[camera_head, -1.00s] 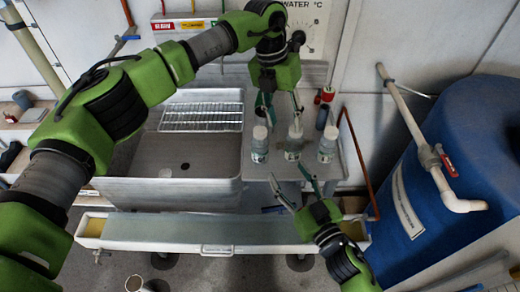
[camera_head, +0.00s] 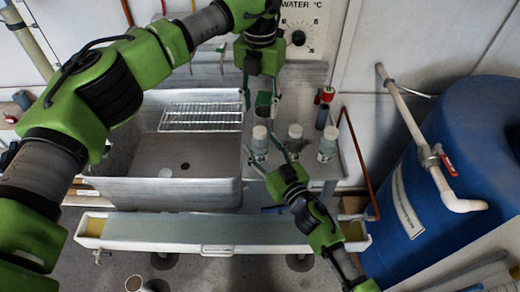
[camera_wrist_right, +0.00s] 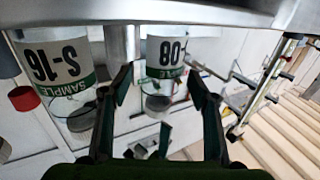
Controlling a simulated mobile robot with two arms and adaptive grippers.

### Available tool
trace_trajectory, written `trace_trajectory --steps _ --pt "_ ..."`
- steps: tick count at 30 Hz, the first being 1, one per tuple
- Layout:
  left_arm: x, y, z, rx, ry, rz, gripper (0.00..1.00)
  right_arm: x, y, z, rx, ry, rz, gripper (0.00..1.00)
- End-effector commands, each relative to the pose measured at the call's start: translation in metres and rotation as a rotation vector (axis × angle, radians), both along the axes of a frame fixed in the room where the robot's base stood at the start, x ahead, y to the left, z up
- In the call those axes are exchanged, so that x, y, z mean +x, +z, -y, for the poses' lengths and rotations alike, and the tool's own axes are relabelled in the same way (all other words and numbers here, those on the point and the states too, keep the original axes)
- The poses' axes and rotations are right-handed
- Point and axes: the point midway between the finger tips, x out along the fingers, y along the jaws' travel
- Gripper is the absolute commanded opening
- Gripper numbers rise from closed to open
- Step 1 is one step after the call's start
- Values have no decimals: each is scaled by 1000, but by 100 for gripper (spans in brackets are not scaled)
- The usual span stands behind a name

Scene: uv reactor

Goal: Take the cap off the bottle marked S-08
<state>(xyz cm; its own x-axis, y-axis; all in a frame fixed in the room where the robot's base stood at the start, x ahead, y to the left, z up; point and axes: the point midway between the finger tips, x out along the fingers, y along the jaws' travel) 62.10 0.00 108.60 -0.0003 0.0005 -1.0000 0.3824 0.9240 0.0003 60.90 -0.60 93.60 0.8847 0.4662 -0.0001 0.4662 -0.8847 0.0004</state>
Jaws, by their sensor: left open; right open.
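Three clear bottles with white caps stand upright in a row on the grey counter: a left one (camera_head: 259,142), a middle one (camera_head: 295,133) and a right one (camera_head: 328,145). In the right wrist view, which is upside down, a bottle whose label shows 08 (camera_wrist_right: 166,52) lies ahead between the fingers; the S-16 bottle (camera_wrist_right: 60,65) is beside it. The 08 bottle appears to be the left one. My right gripper (camera_head: 262,148) is open, low at the left bottle, and touching is not clear. My left gripper (camera_head: 261,107) is open and empty above and behind that bottle's cap.
A grey sink (camera_head: 165,190) with a wire rack (camera_head: 200,117) lies left of the bottles. A red-capped item (camera_head: 326,95) and a dark cylinder (camera_head: 322,118) stand behind them. A blue barrel (camera_head: 440,170) and a white pipe (camera_head: 410,120) are at right.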

Motion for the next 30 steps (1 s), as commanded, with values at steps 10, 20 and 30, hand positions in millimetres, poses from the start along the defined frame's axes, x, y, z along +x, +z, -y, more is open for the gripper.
trace_trajectory --steps 10,20,30 --pt "0 0 0 0 0 0 42 13 0 -7 0 0 -1 55" --pt "0 0 0 0 0 0 42 13 0 -7 1 0 0 6" --pt "0 0 0 -1 -156 0 42 13 0 -7 0 0 -1 0"
